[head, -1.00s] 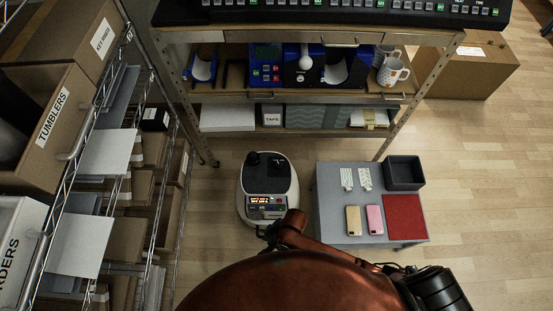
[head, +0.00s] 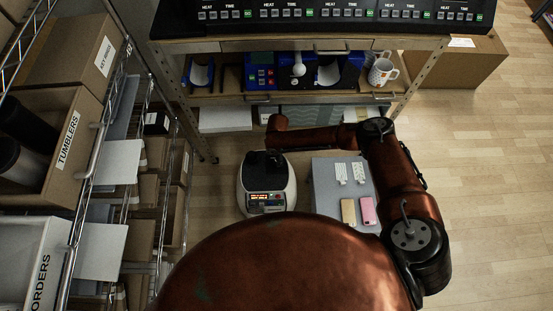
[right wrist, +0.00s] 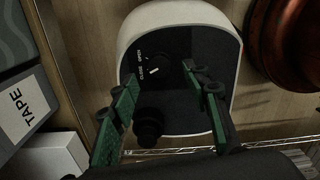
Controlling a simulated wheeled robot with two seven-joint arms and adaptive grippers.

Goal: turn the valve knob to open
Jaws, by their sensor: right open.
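A white-bodied machine (head: 245,190) with a black top stands on the floor. In the right wrist view, its black top (right wrist: 190,45) has a dark dial, the valve knob (right wrist: 153,70), with a short white mark. Small CLOSE and OPEN lettering is beside it. I cannot tell exactly which label the mark meets. A separate black round post (right wrist: 150,128) rises from the top. My right gripper (right wrist: 160,78) is open, its green-padded fingers spread on either side of the dial in that view. I see no contact. My left gripper is not in view.
A wire shelf with boxes (head: 80,125) runs along the left. A workbench (head: 300,45) with mugs stands behind.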

